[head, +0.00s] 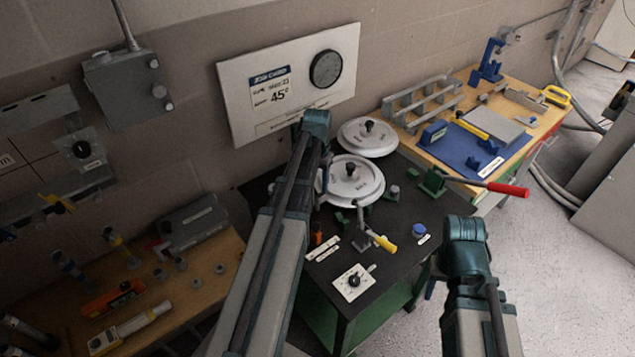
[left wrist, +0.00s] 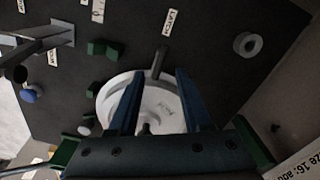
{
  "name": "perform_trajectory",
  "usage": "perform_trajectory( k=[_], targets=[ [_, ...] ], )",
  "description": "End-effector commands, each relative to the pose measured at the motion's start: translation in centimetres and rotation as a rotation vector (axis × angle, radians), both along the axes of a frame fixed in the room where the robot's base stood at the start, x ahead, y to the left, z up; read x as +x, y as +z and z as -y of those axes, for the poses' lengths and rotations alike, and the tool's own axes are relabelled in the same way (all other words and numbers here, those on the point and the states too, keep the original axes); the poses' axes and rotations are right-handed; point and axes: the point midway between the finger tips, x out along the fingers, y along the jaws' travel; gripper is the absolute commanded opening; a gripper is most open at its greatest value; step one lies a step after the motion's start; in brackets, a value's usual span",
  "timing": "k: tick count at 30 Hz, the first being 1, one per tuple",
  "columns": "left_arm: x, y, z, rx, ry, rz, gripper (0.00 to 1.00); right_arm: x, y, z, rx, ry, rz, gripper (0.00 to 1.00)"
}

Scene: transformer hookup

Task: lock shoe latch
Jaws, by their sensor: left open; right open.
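The bender's nearer white round shoe (head: 352,181) lies on the black tabletop, with a dark knob on it. In the left wrist view the shoe (left wrist: 163,100) shows between and beyond my fingers. A dark grey latch lever (left wrist: 160,62) stands at its edge, near a label reading LATCH (left wrist: 172,20). My left gripper (left wrist: 158,76) is open, its blue fingers on either side of the lever's near end. I cannot tell whether they touch it. In the head view my left arm hides the latch. My right gripper (head: 430,287) is open, mostly hidden behind its own wrist, right of the table.
A second white disc (head: 367,137) lies behind the shoe. A yellow-handled lever (head: 383,242), a dial plate (head: 354,281) and a red-handled lever (head: 507,189) surround it. The wall sign (head: 290,83) reads 45°. A wooden workbench (head: 545,130) stands at right.

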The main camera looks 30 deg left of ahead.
Motion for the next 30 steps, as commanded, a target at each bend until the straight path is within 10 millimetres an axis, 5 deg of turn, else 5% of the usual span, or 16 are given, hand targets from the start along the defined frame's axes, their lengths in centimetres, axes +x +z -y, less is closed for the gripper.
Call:
perform_trajectory(
  k=[3,11,30],
  targets=[
    [0.0,2.7,0.0,0.000,0.000,0.000,0.49,0.0,2.7,0.0,0.000,0.001,0.000,0.50],
    [0.0,5.8,0.0,0.000,0.001,0.001,0.49,0.0,5.8,0.0,0.000,0.000,0.000,0.50],
    [0.0,6.1,0.0,0.000,0.001,0.001,0.49,0.0,6.1,0.0,0.001,-0.001,0.000,0.50]
  ],
)
